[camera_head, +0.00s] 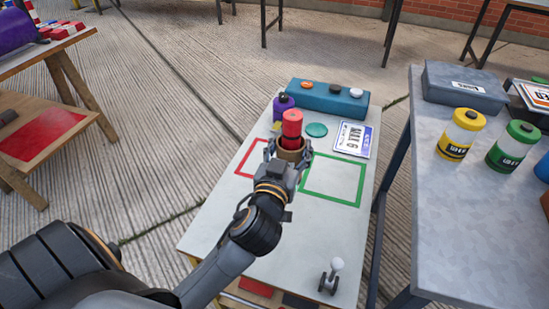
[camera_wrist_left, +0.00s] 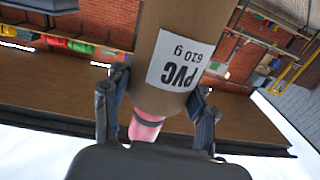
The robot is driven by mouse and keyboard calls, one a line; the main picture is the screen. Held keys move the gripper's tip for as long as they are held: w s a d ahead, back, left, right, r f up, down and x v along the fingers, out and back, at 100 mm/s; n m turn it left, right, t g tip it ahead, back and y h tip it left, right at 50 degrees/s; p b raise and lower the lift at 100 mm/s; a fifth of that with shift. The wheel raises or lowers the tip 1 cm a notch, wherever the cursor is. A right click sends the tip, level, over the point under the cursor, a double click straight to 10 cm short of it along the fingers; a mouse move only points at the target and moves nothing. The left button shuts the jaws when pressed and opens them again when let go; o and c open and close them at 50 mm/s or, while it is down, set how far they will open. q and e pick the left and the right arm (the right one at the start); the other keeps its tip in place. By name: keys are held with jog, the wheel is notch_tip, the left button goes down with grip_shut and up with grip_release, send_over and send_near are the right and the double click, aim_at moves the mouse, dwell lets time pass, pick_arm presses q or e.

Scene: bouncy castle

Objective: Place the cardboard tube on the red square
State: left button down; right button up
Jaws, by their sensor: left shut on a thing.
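The brown cardboard tube (camera_head: 291,155) is between the fingers of my left gripper (camera_head: 288,152), which is shut on it. In the left wrist view the tube (camera_wrist_left: 172,30) fills the upper middle, with a white "PVC 620 g" label, between the two fingers (camera_wrist_left: 158,112). The red square (camera_head: 247,161) is a painted outline on the white table, just left of the gripper and partly hidden by it. A green square outline (camera_head: 333,203) lies to its right. Whether the tube touches the table cannot be told. My right gripper is not in view.
A red cylinder (camera_head: 291,123) shows right behind or above the tube. A small lever (camera_head: 331,277) is in front. A grey table (camera_head: 450,220) stands right.

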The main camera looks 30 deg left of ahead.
pick_arm(q)
jog(key=shift+w+a+r+n+g+y, duration=0.3)
jog(key=shift+w+a+r+n+y, duration=0.3)
jog(key=shift+w+a+r+y, duration=0.4)
jog(key=w+a+f+b, duration=0.4)
jog(key=w+a+f, duration=0.5)
jog(key=f, duration=0.3)
jog(key=shift+w+a+f+b, duration=0.25)
jog(key=shift+w+a+b, duration=0.05)
jog(key=shift+a, duration=0.6)
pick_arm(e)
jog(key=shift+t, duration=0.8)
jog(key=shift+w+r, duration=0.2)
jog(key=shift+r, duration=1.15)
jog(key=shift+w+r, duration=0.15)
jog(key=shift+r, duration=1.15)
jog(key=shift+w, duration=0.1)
pick_arm(q)
jog(key=shift+f, duration=0.1)
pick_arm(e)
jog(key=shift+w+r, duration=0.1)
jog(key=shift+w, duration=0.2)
pick_arm(q)
jog(key=shift+c, duration=2.2)
grip_release()
jog(key=shift+f, duration=0.1)
